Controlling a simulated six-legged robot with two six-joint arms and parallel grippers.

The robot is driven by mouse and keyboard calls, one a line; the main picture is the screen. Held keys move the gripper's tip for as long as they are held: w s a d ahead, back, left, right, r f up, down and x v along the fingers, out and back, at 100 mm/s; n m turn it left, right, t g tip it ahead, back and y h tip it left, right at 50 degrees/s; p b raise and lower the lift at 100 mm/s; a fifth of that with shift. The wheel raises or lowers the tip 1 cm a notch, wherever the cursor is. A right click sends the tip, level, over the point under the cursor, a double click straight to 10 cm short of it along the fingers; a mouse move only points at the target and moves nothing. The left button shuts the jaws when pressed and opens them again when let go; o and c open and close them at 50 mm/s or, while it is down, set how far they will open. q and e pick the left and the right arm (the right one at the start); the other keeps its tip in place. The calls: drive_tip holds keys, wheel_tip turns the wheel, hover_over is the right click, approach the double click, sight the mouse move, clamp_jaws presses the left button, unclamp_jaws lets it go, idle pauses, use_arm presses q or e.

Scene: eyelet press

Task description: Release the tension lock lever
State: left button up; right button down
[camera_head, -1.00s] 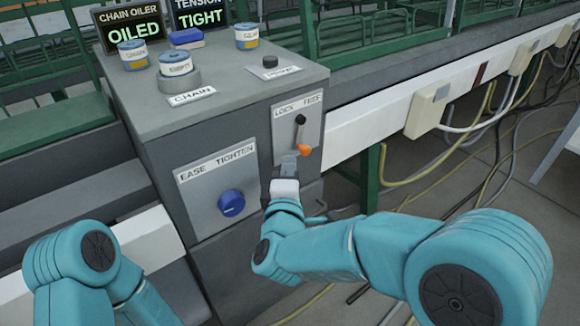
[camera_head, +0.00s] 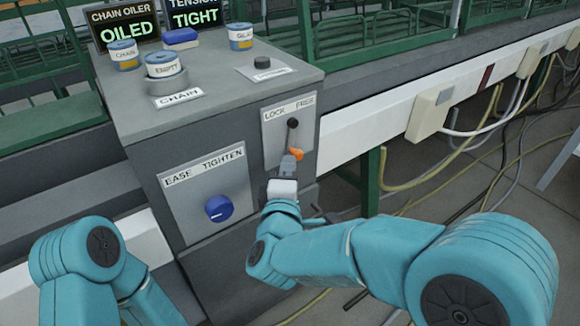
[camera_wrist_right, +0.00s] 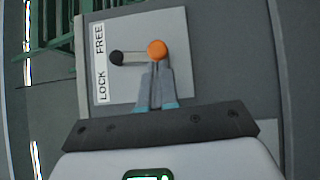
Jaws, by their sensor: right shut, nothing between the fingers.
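The tension lock lever hangs down from a black pivot (camera_head: 292,123) on a grey plate (camera_head: 273,141) and ends in an orange knob (camera_head: 297,154). The plate is labelled LOCK on the left and FREE on the right. The lever points almost straight down, leaning slightly toward FREE. My right gripper (camera_head: 290,160) is shut and empty, its tips at the LOCK side of the knob. In the right wrist view the closed fingers (camera_wrist_right: 157,68) reach the edge of the orange knob (camera_wrist_right: 157,49); contact is not certain. My left gripper is out of view; only its arm shows.
A blue dial (camera_head: 219,208) on an EASE/TIGHTEN plate sits left of the lever. The display (camera_head: 195,16) reads TENSION TIGHT. Cans and a black button (camera_head: 262,62) stand on the cabinet top. A white rail (camera_head: 365,125) and cables run off right.

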drive_tip(key=shift+w+d, duration=0.1)
drive_tip(key=shift+d, duration=0.05)
drive_tip(key=d+n, duration=0.1)
drive_tip(key=w+d+f+n+t+b, duration=0.1)
drive_tip(key=w+t, duration=0.1)
drive_tip(key=shift+d+f+n+y, duration=0.25)
drive_tip(key=shift+d+n+y, duration=0.05)
drive_tip(key=shift+d+n, duration=0.1)
idle(0.3)
drive_tip(key=shift+f, duration=0.1)
